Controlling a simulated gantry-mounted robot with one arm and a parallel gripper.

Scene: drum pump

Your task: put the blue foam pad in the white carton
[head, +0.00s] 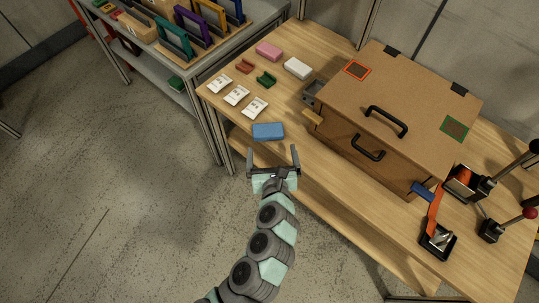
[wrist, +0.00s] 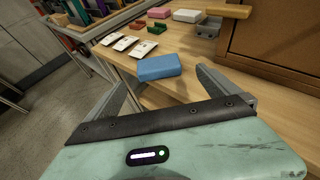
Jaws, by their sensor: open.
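The blue foam pad (head: 268,131) lies flat near the front edge of the wooden table. It also shows in the wrist view (wrist: 159,67), ahead of my gripper. My gripper (head: 273,153) is open and empty, just in front of the pad, with its two fingers spread wider than the pad. In the wrist view my gripper (wrist: 161,80) points toward the pad and does not touch it. A small white block (head: 297,68) lies at the back of the table. I cannot tell whether it is the white carton; no open white carton is clearly seen.
A large brown wooden box (head: 395,105) with black handles stands to the right. Pink (head: 268,52), red (head: 244,66) and green (head: 266,80) pieces and several white cards (head: 236,95) lie behind the pad. A grey shelf (head: 180,60) with coloured frames stands at the left.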

